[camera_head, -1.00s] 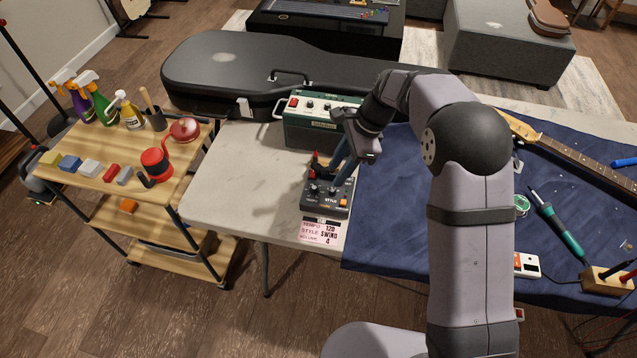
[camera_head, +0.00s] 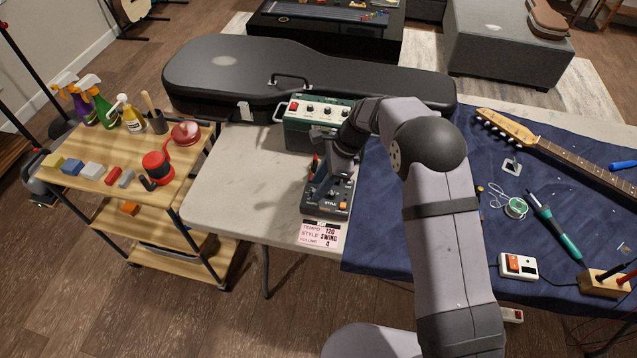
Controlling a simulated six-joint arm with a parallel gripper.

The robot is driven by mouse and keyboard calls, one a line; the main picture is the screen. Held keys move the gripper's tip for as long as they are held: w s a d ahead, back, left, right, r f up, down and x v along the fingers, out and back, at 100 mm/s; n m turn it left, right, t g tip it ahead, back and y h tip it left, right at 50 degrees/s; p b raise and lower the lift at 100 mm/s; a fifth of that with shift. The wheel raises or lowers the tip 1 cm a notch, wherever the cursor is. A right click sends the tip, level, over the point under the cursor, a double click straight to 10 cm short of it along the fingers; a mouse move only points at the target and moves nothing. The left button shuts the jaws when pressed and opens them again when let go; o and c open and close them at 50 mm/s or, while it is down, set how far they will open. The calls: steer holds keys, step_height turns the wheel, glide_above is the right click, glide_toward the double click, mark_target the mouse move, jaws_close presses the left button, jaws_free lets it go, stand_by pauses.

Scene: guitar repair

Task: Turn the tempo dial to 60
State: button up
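The dark drum-machine box (camera_head: 326,208) with knobs, a "STYLE" label and an orange button sits near the table's front edge. A pink card or display (camera_head: 320,234) at its front reads tempo 120, style swing, volume 4. My gripper (camera_head: 323,184) points down over the box's upper left part, by a red-topped part (camera_head: 315,164). My wrist and fingers hide much of the box's top, including most of its knobs. I cannot tell whether the fingers touch a dial or how far apart they are.
A green amplifier (camera_head: 300,135) stands just behind the box. A black guitar case (camera_head: 230,75) lies along the table's back. Right of the box, a blue cloth (camera_head: 400,240) holds a guitar neck (camera_head: 575,165), a soldering iron (camera_head: 555,225) and solder. Bare table (camera_head: 240,185) is clear at left.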

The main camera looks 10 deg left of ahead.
steer(key=shift+a+f, duration=0.2)
steer(key=shift+f, duration=0.25)
jaws_close()
steer(key=shift+n, duration=0.4)
steer(key=n, duration=0.1)
steer(key=n+g, duration=0.1)
steer(key=n, duration=0.1)
steer(key=shift+w+a+f+n+g+h, duration=0.1)
steer(key=shift+w+a+n+g+h, duration=0.05)
steer(key=shift+w+n+g+h, duration=0.2)
steer(key=shift+a+n+g+h+b, duration=0.1)
steer(key=shift+n+g+h+b, duration=0.25)
steer(key=shift+n, duration=0.8)
steer(key=shift+a+n+g+h+b, duration=0.1)
steer(key=shift+n+h+b, duration=0.3)
steer(key=shift+n, duration=0.7)
